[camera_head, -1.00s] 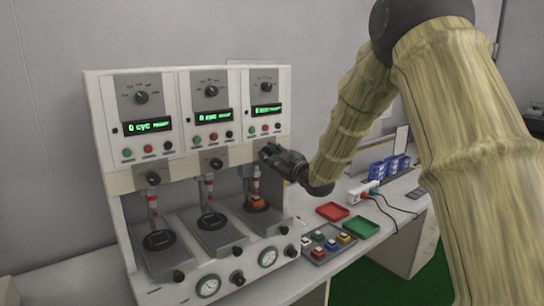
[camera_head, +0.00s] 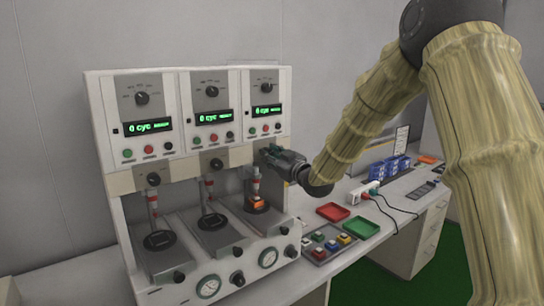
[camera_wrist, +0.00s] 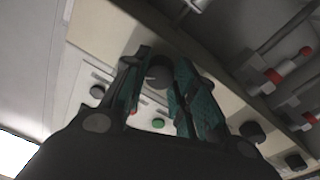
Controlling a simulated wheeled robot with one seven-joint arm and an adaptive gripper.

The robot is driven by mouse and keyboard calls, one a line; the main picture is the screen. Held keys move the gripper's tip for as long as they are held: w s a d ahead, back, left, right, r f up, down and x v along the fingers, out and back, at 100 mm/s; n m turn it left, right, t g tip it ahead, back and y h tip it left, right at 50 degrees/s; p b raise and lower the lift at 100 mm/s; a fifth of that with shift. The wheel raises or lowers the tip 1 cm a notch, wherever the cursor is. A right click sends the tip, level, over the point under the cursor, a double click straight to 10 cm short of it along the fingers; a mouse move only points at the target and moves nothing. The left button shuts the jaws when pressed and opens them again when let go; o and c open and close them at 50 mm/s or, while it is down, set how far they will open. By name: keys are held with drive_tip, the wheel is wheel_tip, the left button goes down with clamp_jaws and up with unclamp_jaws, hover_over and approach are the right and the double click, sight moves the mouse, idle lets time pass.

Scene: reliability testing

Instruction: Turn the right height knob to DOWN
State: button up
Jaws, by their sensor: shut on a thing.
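The test machine (camera_head: 205,75) has three stations side by side, each with a green display and a height knob on the beige strip below. My gripper (camera_head: 266,154) is at the right station's strip, reaching in from the right, and hides the right height knob there. In the wrist view my gripper (camera_wrist: 161,64) has its two green-lined fingers on either side of the dark round right height knob (camera_wrist: 158,76), shut on it. The knob's pointer and its markings cannot be read. The middle height knob (camera_head: 216,164) and left height knob (camera_head: 153,178) are free.
An orange switch (camera_head: 257,202) sits under the right station's plunger. A tray of coloured switches (camera_head: 319,254), a red tray (camera_head: 332,212), a green tray (camera_head: 361,227) and a white power strip (camera_head: 364,189) are on the bench to the right.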

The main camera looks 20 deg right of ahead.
drive_tip(key=o, duration=1.1)
drive_tip(key=shift+c, duration=0.2)
drive_tip(key=v, duration=1.2)
